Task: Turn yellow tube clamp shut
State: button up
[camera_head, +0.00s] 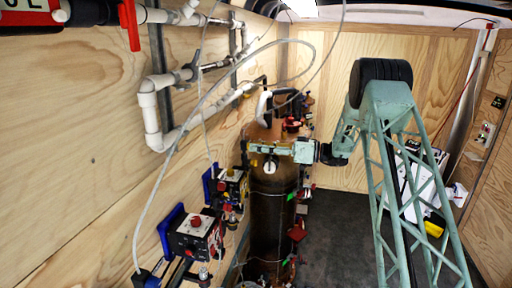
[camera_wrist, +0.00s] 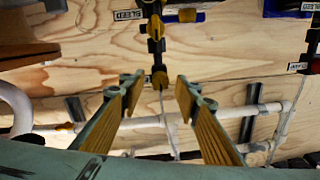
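In the wrist view, my gripper (camera_wrist: 158,82) is open. Its two fingers with ribbed tan pads stand wide apart with nothing held between them. Beyond the gap is a dark fitting with yellow parts on the wall. In the head view, my pale green gripper (camera_head: 252,148) points left towards the plywood wall, in front of the brown cylinder. The clamp cannot be made out clearly there.
The tall brown cylinder (camera_head: 272,215) stands close beside my gripper. White pipes (camera_head: 150,110) and a loose clear hose (camera_head: 165,170) run along the left wall. Boxes with red knobs (camera_head: 197,236) project below. The dark floor (camera_head: 345,230) at centre right is clear.

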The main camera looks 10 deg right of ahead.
jog(key=shift+w+a, duration=0.15)
jog(key=shift+a, duration=0.25)
jog(key=shift+c, duration=0.4)
jog(key=c, duration=0.8)
jog(key=shift+o, duration=0.2)
